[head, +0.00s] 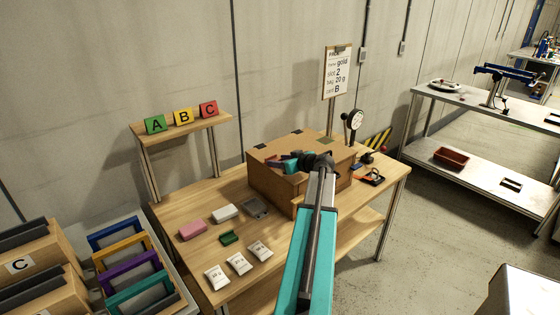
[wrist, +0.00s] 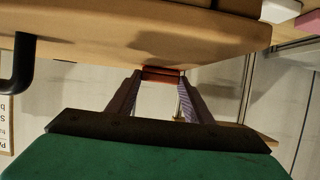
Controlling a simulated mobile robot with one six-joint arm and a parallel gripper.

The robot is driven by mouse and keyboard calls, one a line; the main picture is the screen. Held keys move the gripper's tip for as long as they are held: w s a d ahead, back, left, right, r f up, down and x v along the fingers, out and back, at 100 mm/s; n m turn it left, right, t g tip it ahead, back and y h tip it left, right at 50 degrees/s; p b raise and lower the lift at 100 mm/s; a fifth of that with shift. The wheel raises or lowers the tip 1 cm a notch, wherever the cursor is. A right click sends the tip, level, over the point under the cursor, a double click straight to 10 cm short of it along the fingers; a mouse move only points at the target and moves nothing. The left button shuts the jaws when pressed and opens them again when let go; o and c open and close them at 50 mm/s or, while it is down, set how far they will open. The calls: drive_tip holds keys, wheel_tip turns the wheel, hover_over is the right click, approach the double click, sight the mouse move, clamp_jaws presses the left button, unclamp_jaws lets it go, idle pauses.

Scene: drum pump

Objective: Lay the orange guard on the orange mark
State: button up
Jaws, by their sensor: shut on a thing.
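My gripper (wrist: 160,82) is shut on a small orange-red piece, which looks like the orange guard (wrist: 160,74), seen as a short bar between the two purple fingertips in the wrist view. In the head view my gripper (head: 284,161) is at the wooden box on the table, above its lid, partly hidden by my own wrist. The guard's full shape is not visible. I cannot make out the orange mark in either view. In the wrist view a broad wooden surface (wrist: 110,35) fills the top, close to the guard; I cannot tell whether they touch.
The wooden box (head: 266,182) stands on the table (head: 185,212). A pink block (head: 193,229), a white block (head: 225,212), a grey device (head: 254,206) and white packets (head: 239,263) lie left of it.

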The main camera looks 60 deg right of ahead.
drive_tip(key=shift+f, duration=0.15)
drive_tip(key=o, duration=1)
drive_tip(key=shift+r, duration=0.25)
drive_tip(key=b+v, duration=0.4)
drive_tip(key=v, duration=0.8)
drive_tip(key=shift+a, duration=0.1)
